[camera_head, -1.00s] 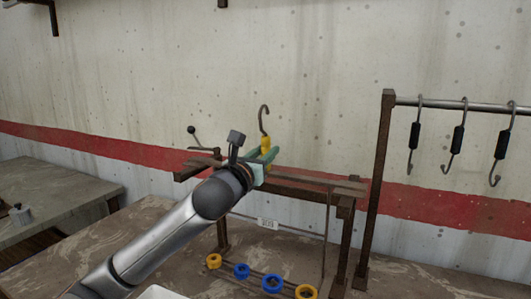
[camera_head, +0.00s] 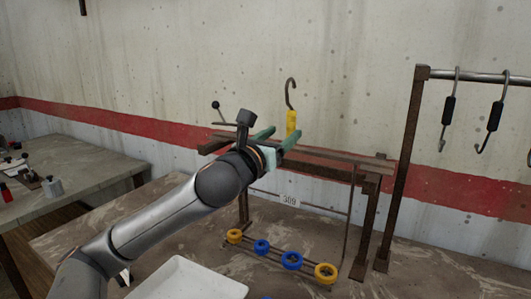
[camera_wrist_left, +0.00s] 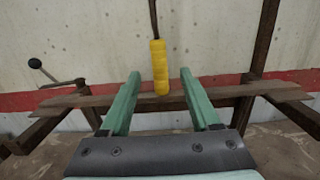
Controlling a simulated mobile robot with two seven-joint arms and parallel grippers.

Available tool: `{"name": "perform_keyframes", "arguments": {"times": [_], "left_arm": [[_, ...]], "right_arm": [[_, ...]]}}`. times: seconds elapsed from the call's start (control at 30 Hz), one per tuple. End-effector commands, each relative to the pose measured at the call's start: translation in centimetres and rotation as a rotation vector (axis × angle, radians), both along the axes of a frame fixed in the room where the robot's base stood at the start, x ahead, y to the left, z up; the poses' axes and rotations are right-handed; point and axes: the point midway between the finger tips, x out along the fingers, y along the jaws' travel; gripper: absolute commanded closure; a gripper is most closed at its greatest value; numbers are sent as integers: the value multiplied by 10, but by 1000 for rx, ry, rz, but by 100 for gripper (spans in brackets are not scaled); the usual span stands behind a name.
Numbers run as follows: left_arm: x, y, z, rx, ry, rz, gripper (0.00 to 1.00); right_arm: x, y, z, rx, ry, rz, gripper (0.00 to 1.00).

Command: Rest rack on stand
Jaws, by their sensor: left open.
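The brown stand (camera_head: 370,215) has a long rail (camera_head: 335,159) across its top. A grey hook with a yellow grip (camera_head: 291,122) stands upright at this rail; whether it rests on it or hangs free I cannot tell. Below are a thin rod frame (camera_head: 346,222), a number tag and a low row of yellow and blue rings (camera_head: 292,260); how this rack joins the hook is unclear. My left gripper (camera_head: 284,135) is open beside the yellow grip. In the left wrist view the yellow grip (camera_wrist_left: 160,68) shows between the spread fingers, clear of both. My right gripper is not in view.
A white tray (camera_head: 188,281) lies on the table in front. A tall post (camera_head: 405,160) with a bar carrying black-gripped hooks (camera_head: 447,110) stands at right. A ball-ended lever (camera_head: 216,105) sticks up behind my left wrist. Another table (camera_head: 75,180) is at left.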

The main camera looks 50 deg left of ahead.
Motion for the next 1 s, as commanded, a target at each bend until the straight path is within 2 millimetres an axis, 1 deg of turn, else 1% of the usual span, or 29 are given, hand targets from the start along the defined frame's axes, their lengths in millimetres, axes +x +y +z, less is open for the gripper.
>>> {"name": "perform_keyframes", "arguments": {"times": [0.03, 0.13, 0.33, 0.4, 0.5, 0.67, 0.9, 1.0], "left_arm": [[-7, -2, -4, 1, 0, -1, 37], [-20, -7, -5, 2, 0, -1, 37], [-46, -15, -6, 0, -1, -1, 37], [-54, -17, -8, 1, -6, 0, 37], [-62, -20, -7, 2, -6, 1, 37], [-69, -22, -6, 2, -4, 1, 37], [-69, -22, -5, 1, -3, 1, 37], [-69, -22, 3, 1, -3, 1, 37]], "right_arm": [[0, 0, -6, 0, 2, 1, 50], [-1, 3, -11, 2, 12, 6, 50], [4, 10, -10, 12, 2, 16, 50], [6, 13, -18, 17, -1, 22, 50], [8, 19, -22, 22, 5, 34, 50], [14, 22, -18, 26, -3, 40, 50], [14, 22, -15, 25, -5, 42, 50], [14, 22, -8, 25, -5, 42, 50]]}}
